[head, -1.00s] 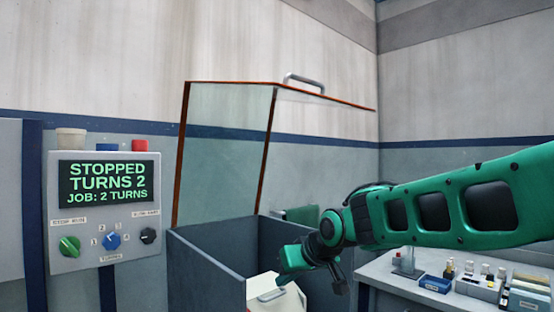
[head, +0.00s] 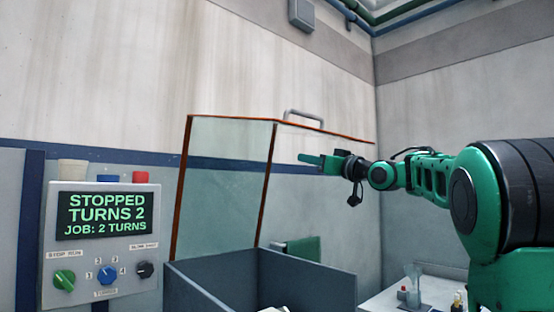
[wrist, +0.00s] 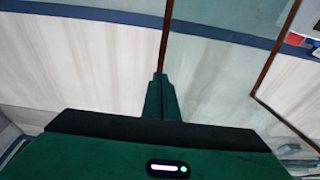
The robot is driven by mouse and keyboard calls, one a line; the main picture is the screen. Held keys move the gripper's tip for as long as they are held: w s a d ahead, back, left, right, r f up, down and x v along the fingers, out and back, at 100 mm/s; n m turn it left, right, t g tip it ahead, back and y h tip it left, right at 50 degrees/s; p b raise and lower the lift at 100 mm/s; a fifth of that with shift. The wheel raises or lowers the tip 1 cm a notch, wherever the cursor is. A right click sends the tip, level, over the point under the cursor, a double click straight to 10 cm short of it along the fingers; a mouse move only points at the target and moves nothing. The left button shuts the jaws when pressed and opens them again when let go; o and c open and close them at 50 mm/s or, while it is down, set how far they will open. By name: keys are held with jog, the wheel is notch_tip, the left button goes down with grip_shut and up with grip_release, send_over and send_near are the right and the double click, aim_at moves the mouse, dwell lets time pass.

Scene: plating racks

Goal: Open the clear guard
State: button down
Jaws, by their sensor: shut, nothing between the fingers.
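The clear guard (head: 225,165) has orange edges and stands above a grey open-topped tank (head: 305,265) in the head view. A grey handle (head: 303,114) sits on its sloping top edge. My gripper (head: 302,158) is shut and empty, pointing left. It appears just below the guard's top edge and right of its upright orange edge; I cannot tell whether it touches the guard. In the wrist view, my shut fingers (wrist: 160,88) line up with an orange edge of the guard (wrist: 166,40).
A control box (head: 103,245) at the left reads "STOPPED TURNS 2, JOB: 2 TURNS" and carries coloured knobs. A bench (head: 385,300) with small items is at the lower right.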

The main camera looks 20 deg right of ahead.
jog(key=x, duration=1.3)
jog(key=shift+w+a, duration=0.15)
jog(key=shift+w, duration=0.1)
jog(key=shift+f, duration=0.1)
